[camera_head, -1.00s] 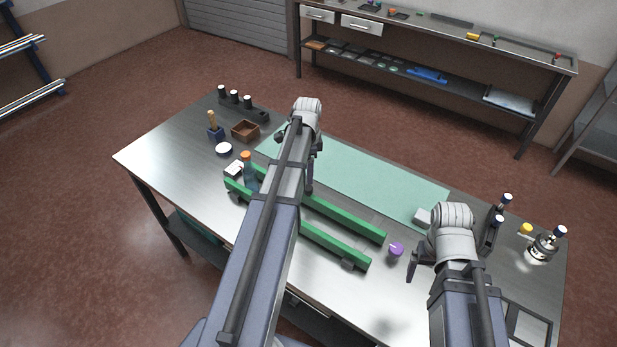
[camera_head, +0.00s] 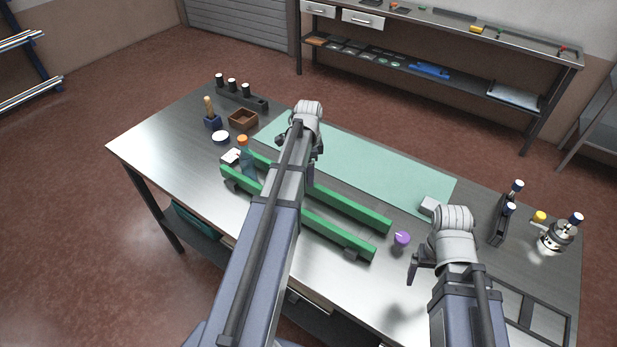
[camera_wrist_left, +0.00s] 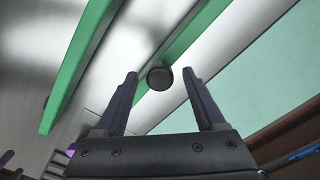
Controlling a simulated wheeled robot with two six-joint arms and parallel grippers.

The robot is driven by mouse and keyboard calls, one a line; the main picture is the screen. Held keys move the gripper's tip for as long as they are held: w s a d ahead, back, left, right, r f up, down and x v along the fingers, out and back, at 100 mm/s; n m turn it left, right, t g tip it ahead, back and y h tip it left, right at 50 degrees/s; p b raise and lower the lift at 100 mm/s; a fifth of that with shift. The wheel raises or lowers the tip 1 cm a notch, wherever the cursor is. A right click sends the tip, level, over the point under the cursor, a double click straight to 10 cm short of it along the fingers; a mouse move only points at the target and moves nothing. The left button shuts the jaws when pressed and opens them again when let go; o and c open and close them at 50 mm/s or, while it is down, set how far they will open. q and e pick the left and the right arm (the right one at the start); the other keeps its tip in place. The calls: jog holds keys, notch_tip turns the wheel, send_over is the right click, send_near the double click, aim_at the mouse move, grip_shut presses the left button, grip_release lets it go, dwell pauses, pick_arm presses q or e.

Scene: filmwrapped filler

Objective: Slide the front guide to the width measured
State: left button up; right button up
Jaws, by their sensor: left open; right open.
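Two green guides lie parallel on the steel table. The front guide (camera_head: 329,232), nearer me, has a small dark block near its right end; it shows at the left in the left wrist view (camera_wrist_left: 78,62). The rear guide (camera_head: 350,206) runs beside the pale green mat (camera_head: 372,168) and shows in the left wrist view (camera_wrist_left: 196,37). My left gripper (camera_wrist_left: 160,74) is open, with a dark round knob (camera_wrist_left: 160,78) showing between its fingertips; contact cannot be told. My left arm hides the guides' middle in the head view. My right gripper (camera_head: 413,271) is open, right of the guides.
A purple-topped piece (camera_head: 401,239) stands near the guides' right ends. An orange-capped bottle (camera_head: 245,155) stands by their left ends. A brown box (camera_head: 243,118) and white disc (camera_head: 220,138) lie behind left. A black stand (camera_head: 500,225) is at right.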

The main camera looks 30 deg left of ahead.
pick_arm(q)
jog(key=shift+c, duration=0.4)
grip_shut()
dwell(1.0)
